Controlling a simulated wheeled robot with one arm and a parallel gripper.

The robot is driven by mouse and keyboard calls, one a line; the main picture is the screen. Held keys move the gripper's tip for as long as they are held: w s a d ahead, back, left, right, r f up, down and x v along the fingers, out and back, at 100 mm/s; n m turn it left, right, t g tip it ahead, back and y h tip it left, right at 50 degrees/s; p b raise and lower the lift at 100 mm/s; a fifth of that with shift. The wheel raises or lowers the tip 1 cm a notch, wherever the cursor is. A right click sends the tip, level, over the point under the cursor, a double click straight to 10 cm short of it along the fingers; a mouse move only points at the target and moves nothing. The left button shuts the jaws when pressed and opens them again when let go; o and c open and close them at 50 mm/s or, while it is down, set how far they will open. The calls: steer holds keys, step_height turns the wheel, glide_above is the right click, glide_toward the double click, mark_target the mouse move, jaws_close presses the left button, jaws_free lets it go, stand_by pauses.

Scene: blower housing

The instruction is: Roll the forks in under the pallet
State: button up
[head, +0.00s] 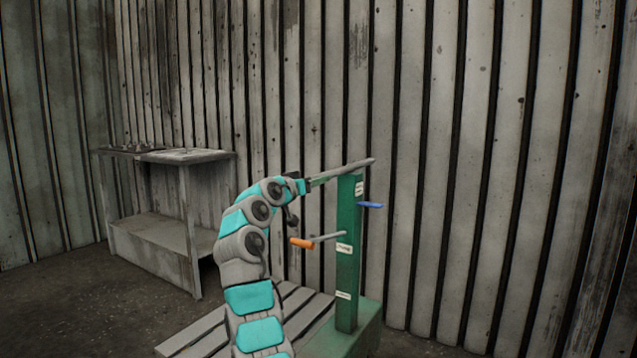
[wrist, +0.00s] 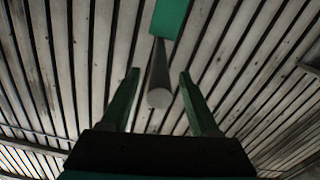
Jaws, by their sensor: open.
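A green post (head: 350,255) with white labels stands upright on a green base (head: 350,338). A grey bar (head: 345,170) runs across its top; its round end also shows in the wrist view (wrist: 159,97). A slatted grey pallet (head: 203,334) lies low beside the base, partly hidden by my arm. The forks cannot be made out. My gripper (head: 304,186) is at the bar's left end. In the wrist view my gripper (wrist: 159,74) is open, with its green fingers either side of the bar end and gaps on both sides.
A lever with an orange grip (head: 302,243) sticks out left from the post below my gripper. A blue handle (head: 370,205) sticks out right. A grey workbench (head: 165,225) stands at the left. A ribbed wall (head: 450,150) closes the back. Floor at the lower left is clear.

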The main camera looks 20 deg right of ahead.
steer(key=v, duration=0.4)
steer(key=shift+s+a, duration=0.1)
steer(key=shift+s, duration=0.05)
stand_by(0.4)
